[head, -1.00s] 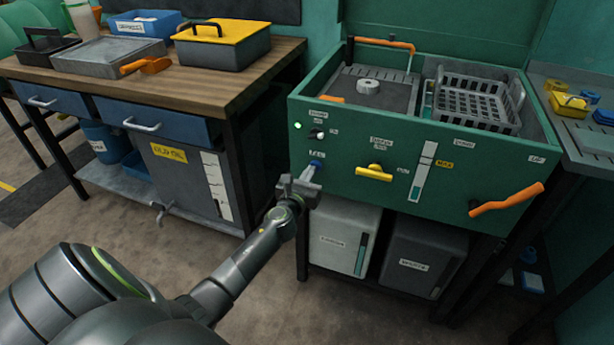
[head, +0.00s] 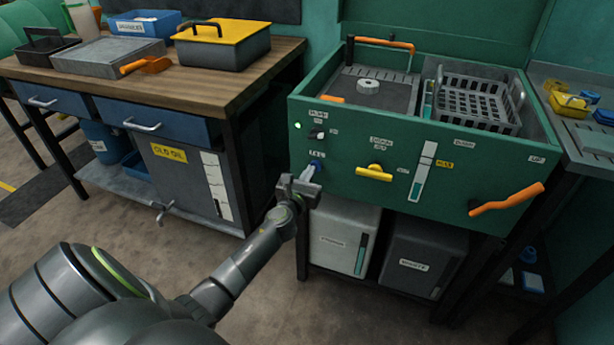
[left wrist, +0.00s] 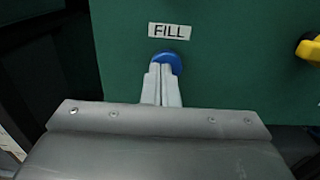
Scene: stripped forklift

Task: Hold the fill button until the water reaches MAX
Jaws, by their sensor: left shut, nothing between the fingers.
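The blue fill button (left wrist: 168,62) sits under a FILL label (left wrist: 169,31) on the green front panel of the wash unit (head: 340,185). My left gripper (head: 311,176) is shut and empty, with its tips at the button; they cover the button's lower middle in the left wrist view (left wrist: 161,70). They appear to touch it; how far it is pressed cannot be told. The upright water gauge (head: 421,172) shows teal in its lower part, and the yellow MAX label (head: 444,164) stands beside its upper part. My right gripper is not in view.
A yellow drain handle (head: 374,173) is right of the button, and an orange lever (head: 506,199) is farther right. A green light (head: 298,126) glows above left. A grey basket (head: 474,100) sits in the unit. A wooden workbench (head: 262,75) stands at the left.

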